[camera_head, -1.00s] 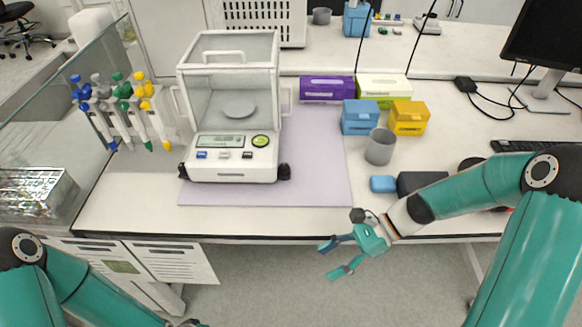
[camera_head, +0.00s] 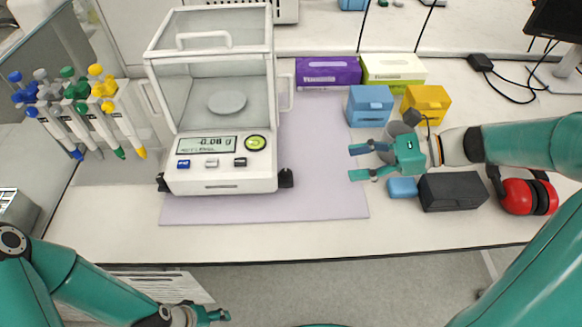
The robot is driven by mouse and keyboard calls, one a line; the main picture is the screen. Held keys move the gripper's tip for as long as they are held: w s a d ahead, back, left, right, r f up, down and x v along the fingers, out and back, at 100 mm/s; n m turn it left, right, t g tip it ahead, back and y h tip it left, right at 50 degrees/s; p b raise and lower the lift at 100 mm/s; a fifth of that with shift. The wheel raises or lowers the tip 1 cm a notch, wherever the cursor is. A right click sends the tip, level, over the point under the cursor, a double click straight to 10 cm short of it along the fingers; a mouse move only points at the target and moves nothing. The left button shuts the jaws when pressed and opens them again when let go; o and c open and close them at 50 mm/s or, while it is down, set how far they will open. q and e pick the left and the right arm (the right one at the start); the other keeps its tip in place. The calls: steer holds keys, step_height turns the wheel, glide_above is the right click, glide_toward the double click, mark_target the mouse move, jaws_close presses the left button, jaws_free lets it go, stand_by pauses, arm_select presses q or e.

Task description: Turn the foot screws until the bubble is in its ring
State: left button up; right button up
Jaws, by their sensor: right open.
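The balance (camera_head: 222,183) is white with a clear draft shield and stands on a pale purple mat (camera_head: 320,195). Its display (camera_head: 207,144) seems to read -0.08 g. A round yellow-green bubble level (camera_head: 257,143) sits right of the display; the bubble's place in its ring is too small to tell. The black left foot screw (camera_head: 163,182) and right foot screw (camera_head: 286,177) show at the front corners. My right gripper (camera_head: 352,162) is open and empty, right of the right foot screw and apart from it. My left gripper (camera_head: 218,316) shows partly at the bottom edge, its jaws unclear.
A grey cup (camera_head: 398,129) is partly hidden behind my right gripper. A small blue block (camera_head: 402,187), a black box (camera_head: 452,191) and red ear muffs (camera_head: 528,195) lie on the right. Pipettes (camera_head: 75,112) stand left of the balance. The front mat strip is clear.

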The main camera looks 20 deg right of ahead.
mark_target(290, 171)
steer(key=x, duration=1.5)
steer(key=shift+d+f, duration=0.15)
steer(key=shift+f, duration=0.1)
steer(key=shift+c, duration=0.4)
jaws_close()
steer(key=n+g+p, duration=0.1)
steer(key=p, duration=0.1)
steer(key=n+g+y+p, duration=0.1)
steer(key=shift+w+d+r+g+p, duration=0.1)
steer(key=shift+w+r+g+p, duration=0.2)
steer(key=shift+g+p, duration=0.1)
steer(key=shift+f+n+g+p, duration=0.2)
steer(key=shift+n+g+p, duration=0.25)
steer(key=shift+n+g, duration=0.65)
